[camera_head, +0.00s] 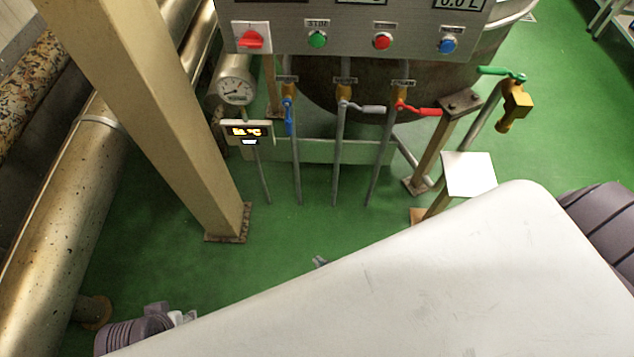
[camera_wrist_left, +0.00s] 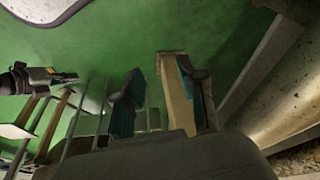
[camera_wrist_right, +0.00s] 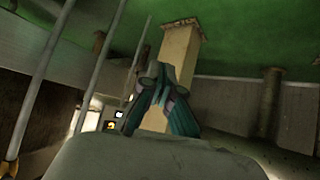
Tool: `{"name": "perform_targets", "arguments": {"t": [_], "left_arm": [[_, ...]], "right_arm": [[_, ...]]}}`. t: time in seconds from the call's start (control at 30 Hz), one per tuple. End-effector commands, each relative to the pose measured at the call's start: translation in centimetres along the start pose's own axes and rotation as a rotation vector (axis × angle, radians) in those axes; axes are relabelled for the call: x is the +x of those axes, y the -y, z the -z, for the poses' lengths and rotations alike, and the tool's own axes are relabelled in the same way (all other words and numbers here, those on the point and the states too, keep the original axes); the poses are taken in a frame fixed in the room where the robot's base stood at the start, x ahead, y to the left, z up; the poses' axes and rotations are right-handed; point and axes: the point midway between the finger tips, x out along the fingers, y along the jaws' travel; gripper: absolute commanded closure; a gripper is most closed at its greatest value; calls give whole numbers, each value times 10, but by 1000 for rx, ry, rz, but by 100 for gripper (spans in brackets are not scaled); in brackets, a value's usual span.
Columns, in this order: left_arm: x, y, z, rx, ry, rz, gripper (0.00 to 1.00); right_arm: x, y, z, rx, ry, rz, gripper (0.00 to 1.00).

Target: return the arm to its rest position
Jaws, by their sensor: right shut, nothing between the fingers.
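My right gripper (camera_wrist_right: 157,72) is shut and empty in the right wrist view, its fingers together in front of the beige post. In the head view only a small grey tip of the right gripper (camera_head: 320,262) shows past the edge of my white arm link, above the green floor. My left gripper (camera_wrist_left: 160,75) is open in the left wrist view, its two fingers well apart with nothing between them. Most of both arms' far ends is hidden in the head view.
The beige post (camera_head: 150,100) stands at left, beside thick metal pipes (camera_head: 60,220). The control panel (camera_head: 340,35) and kettle (camera_head: 430,85) are at the back, with valves and thin pipes below. A white plate (camera_head: 468,174) stands at right. Green floor (camera_head: 290,225) is clear between.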

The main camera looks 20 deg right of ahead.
Motion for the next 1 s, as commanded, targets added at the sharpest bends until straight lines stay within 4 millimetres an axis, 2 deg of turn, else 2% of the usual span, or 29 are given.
{"name": "perform_targets", "arguments": {"t": [0.23,0.33,0.47,0.57,0.67,0.8,0.87,1.0], "left_arm": [[0,0,0,0,0,0,60],[8,0,-2,1,7,-1,60],[43,-2,-10,3,29,-4,60],[84,-4,-26,7,53,-7,60],[124,-6,-49,11,73,-10,60],[171,-9,-93,17,106,-14,60],[187,-10,-115,20,119,-16,60],[213,-12,-171,28,150,-19,60]], "right_arm": [[-1,0,-3,1,9,1,100],[-4,0,-7,2,24,3,100],[-14,-2,-27,7,92,11,100],[-28,-3,-52,13,175,20,100],[-44,-4,-78,22,263,26,100],[-71,-8,-114,35,389,30,100],[-83,-10,-129,41,442,29,100],[-115,-14,-163,53,567,24,100]]}}
